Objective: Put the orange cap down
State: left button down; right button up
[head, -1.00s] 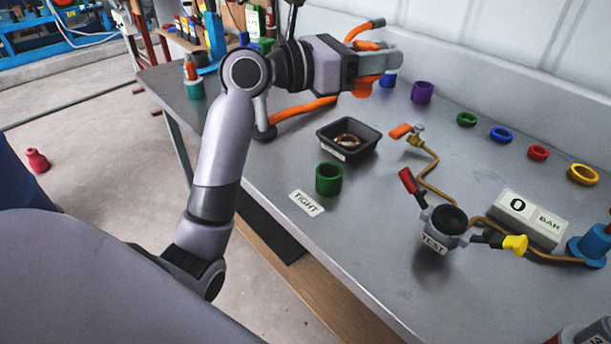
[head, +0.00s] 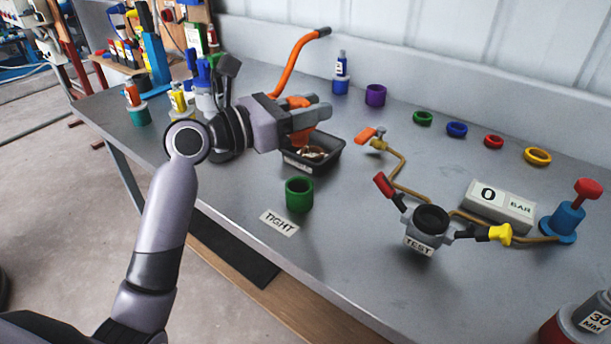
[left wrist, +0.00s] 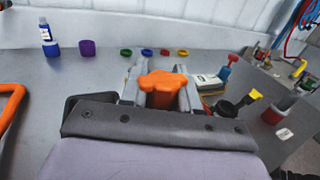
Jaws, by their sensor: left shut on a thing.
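The orange cap (head: 300,130) is held in my left gripper (head: 318,116), above the left part of a small black tray (head: 327,160) on the grey bench. In the left wrist view the cap (left wrist: 162,88) sits between the two grey fingers, its lobed top showing. My left gripper (left wrist: 160,92) is shut on it. The tray holds some brownish ring-like pieces, partly hidden by the gripper and cap. I cannot tell whether the cap touches the tray. My right gripper is not in view.
A green cup (head: 299,194) stands in front of the tray by a "TIGHT" label (head: 279,222). The TEST fixture (head: 428,224) with red and yellow handles is to the right. Coloured rings (head: 457,129) lie behind.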

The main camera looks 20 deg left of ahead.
pick_arm(q)
notch_tip(320, 180, down, 11)
jog(key=b, duration=0.3)
jog(key=shift+f, duration=0.4)
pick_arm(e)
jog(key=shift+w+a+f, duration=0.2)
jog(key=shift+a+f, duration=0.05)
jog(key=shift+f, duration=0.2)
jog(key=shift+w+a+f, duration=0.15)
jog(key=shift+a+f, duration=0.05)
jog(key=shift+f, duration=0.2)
pick_arm(q)
jog(key=shift+f, duration=0.45)
jog(key=c, duration=0.8)
grip_release()
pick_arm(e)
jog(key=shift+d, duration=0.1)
